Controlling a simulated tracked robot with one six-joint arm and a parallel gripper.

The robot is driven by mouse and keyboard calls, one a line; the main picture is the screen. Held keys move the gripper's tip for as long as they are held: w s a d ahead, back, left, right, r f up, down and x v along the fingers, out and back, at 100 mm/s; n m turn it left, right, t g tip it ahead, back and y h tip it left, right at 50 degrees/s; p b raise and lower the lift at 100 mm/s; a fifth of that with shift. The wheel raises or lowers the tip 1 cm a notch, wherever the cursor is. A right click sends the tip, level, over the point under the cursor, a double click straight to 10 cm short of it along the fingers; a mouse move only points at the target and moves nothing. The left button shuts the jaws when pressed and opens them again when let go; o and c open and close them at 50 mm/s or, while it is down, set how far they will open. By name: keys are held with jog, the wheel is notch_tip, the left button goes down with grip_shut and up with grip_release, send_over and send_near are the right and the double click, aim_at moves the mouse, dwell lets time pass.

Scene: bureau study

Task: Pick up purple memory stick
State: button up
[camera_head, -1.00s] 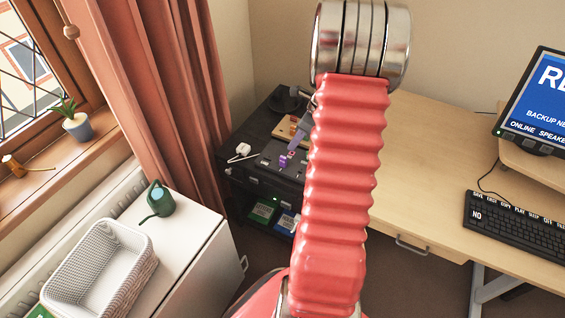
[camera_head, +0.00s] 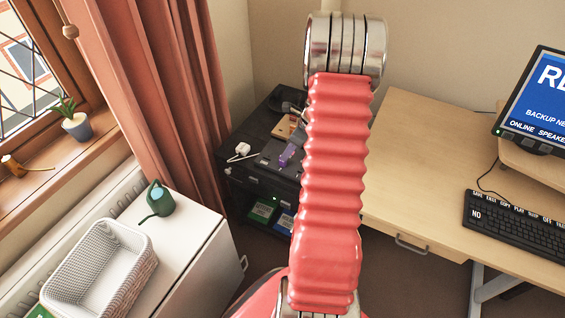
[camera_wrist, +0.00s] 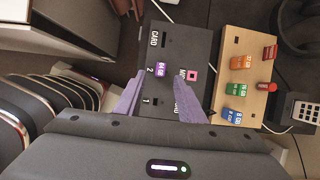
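The purple memory stick (camera_wrist: 162,70), with a small white label, stands in a dark panel (camera_wrist: 157,25) with printed slot labels in the wrist view. My gripper (camera_wrist: 160,79) has two purple fingers, spread open with nothing between their inner faces nearer the wrist. The stick shows between the fingertips, closer to neither by much; I cannot tell whether they are level with it in depth. In the head view my gripper's purple finger (camera_head: 288,154) shows over the black cabinet, and the stick cannot be told apart from it there.
A wooden block (camera_wrist: 247,70) with several orange, red, green and blue sticks is right of the panel. A pink-marked socket (camera_wrist: 193,75) is close to the right finger. A white plug (camera_head: 240,151) lies on the black cabinet (camera_head: 262,176). The wooden desk (camera_head: 430,140) is at right.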

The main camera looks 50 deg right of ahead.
aim_at(283, 162)
jog(key=shift+w+f, duration=0.25)
jog(key=shift+f, duration=0.4)
jog(key=shift+w+x, duration=0.2)
jog(key=shift+x, duration=2.45)
jog(key=shift+a+r, duration=0.1)
jog(key=shift+r, duration=0.05)
jog(key=shift+c, duration=0.5)
grip_shut()
